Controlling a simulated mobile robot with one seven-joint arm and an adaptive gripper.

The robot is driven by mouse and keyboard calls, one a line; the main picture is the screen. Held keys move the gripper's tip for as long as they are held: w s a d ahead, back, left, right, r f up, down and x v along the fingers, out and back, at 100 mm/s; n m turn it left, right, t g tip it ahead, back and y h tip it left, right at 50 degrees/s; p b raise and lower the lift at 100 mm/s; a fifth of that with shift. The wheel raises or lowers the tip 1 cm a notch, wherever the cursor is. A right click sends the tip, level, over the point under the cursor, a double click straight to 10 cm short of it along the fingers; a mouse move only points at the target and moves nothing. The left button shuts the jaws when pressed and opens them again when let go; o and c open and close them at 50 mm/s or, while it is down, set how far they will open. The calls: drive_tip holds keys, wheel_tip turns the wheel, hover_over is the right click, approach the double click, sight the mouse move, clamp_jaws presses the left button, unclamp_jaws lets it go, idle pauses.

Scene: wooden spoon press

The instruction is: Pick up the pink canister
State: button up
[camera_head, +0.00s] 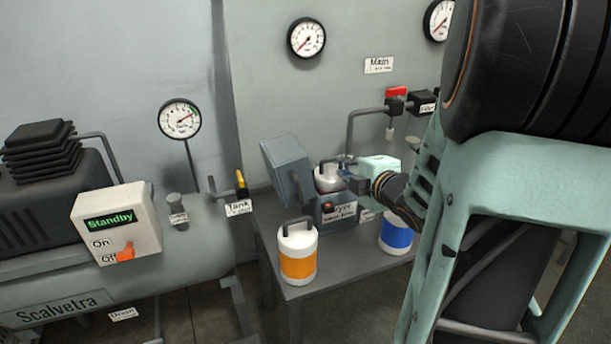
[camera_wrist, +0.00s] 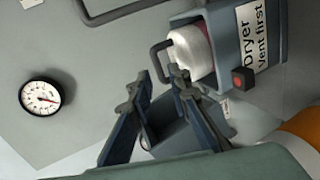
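A white canister (camera_wrist: 188,52) with a dark loop handle (camera_wrist: 156,60) sits in the grey dryer box (camera_wrist: 222,40). A thin reddish edge shows beside its white top; the rest of its body is hidden in the box, so I cannot confirm that it is pink. In the head view the canister (camera_head: 327,179) stands in the dryer below its raised lid (camera_head: 288,167). My gripper (camera_wrist: 159,76) is open, its two dark fingers apart, with the tips close to the handle. I cannot tell whether they touch it. In the head view my gripper (camera_head: 352,180) is just right of the canister.
An orange-banded canister (camera_head: 298,252) stands on the table's (camera_head: 335,275) front left, and a blue-banded one (camera_head: 397,232) at the right. The control box (camera_head: 117,225) reads Standby. Pipes and a red-topped valve (camera_head: 396,92) are behind the dryer. The table's front middle is bare.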

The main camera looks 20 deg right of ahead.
sight(332, 160)
drive_tip(key=x, duration=0.7)
drive_tip(key=shift+w+a+r+b, duration=0.1)
drive_tip(key=shift+w+a+b, duration=0.15)
drive_tip(key=shift+w+b, duration=0.15)
drive_tip(key=shift+s, duration=0.1)
clamp_jaws()
